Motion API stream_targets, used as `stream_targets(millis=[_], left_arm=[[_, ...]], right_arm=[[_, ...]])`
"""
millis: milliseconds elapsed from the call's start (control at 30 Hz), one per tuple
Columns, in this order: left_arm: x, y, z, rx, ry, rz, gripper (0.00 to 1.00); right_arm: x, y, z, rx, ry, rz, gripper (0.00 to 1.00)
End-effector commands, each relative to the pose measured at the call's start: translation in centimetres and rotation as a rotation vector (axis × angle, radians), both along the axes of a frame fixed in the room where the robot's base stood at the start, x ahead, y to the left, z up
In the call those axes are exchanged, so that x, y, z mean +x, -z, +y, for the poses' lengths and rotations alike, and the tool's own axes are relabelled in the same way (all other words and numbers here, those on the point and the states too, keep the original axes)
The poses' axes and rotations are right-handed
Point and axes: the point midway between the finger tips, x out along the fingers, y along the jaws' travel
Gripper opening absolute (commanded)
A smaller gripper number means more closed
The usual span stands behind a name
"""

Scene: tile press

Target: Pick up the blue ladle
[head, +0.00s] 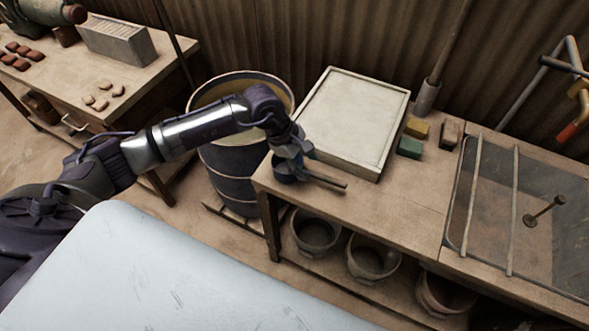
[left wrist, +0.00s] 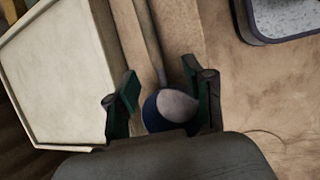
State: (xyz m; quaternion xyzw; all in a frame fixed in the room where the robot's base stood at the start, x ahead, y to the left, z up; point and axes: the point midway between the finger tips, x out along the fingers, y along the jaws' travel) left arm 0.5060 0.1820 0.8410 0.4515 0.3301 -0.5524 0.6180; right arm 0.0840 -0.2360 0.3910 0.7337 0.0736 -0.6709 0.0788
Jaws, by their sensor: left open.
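The blue ladle (head: 285,174) lies at the near left corner of the wooden bench, its handle pointing right. In the left wrist view its bowl (left wrist: 171,109) is blue outside with a paler, greyish top, and its thin handle runs upward. My left gripper (head: 290,155) is low over the bowl and hides part of it. In the left wrist view the left gripper (left wrist: 165,98) is open, with one finger on each side of the bowl. I cannot tell whether either finger touches it. My right gripper is not in view.
A pale framed board (head: 355,118) lies on the bench (head: 405,205), just behind the ladle. Yellow (head: 417,128) and green (head: 409,147) blocks sit to its right. A dark barrel (head: 235,170) stands left of the bench. Bowls (head: 316,233) stand on the shelf below.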

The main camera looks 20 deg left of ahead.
Motion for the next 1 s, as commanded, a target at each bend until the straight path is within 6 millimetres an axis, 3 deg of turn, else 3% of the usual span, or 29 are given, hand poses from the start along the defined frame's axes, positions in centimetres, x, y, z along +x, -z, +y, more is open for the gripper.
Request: stream_targets(millis=[233, 500, 800, 1000], left_arm=[[0.4, 1.6, -0.9, -0.002, 0.0, 0.002, 0.53], [1.3, 5.0, -2.4, -0.002, 0.0, 0.001, 0.53], [1.4, 5.5, -2.5, -0.001, 0.0, 0.0, 0.53], [1.4, 5.4, -2.5, -0.001, 0.0, -0.001, 0.19]], right_arm=[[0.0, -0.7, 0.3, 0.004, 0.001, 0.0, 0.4], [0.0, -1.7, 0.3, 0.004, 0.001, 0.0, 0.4], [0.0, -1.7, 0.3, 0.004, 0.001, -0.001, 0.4], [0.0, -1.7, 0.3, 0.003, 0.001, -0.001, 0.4]])
